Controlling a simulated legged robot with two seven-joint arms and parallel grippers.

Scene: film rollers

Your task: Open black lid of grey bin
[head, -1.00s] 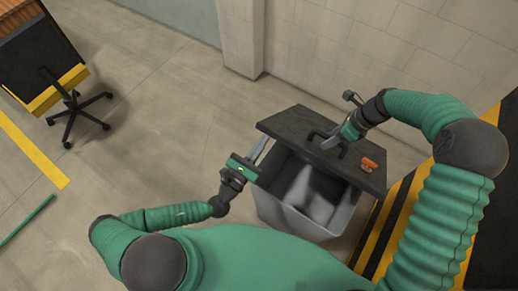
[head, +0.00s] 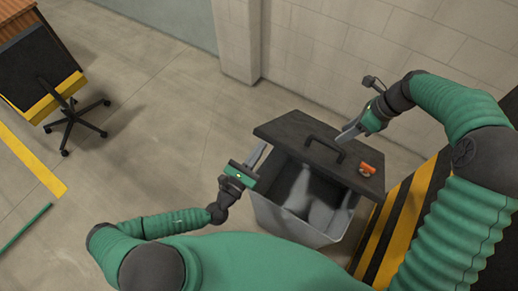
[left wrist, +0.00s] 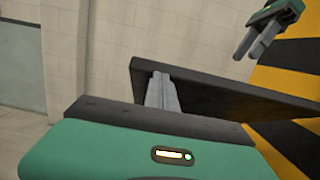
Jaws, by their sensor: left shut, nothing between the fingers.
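The grey bin (head: 285,215) stands on the floor in front of me. Its black lid (head: 290,128) is partly raised and tilted, leaving the near side of the bin open to view. The lid's dark handle (head: 324,146) is on top, with an orange piece (head: 366,169) near the right edge. My left gripper (head: 264,148) is shut and empty, its fingertips at the lid's left edge. In the left wrist view the tips overlap the lid's (left wrist: 220,93) edge; I cannot tell if they touch. My right gripper (head: 340,138) looks open and empty, just right of the handle and clear of it.
Pale shapes (head: 320,215) show inside the bin. A block wall (head: 350,60) stands behind it. A yellow and black striped area (head: 400,220) lies to the right. A wheeled chair (head: 70,125) stands at far left. The floor between is clear.

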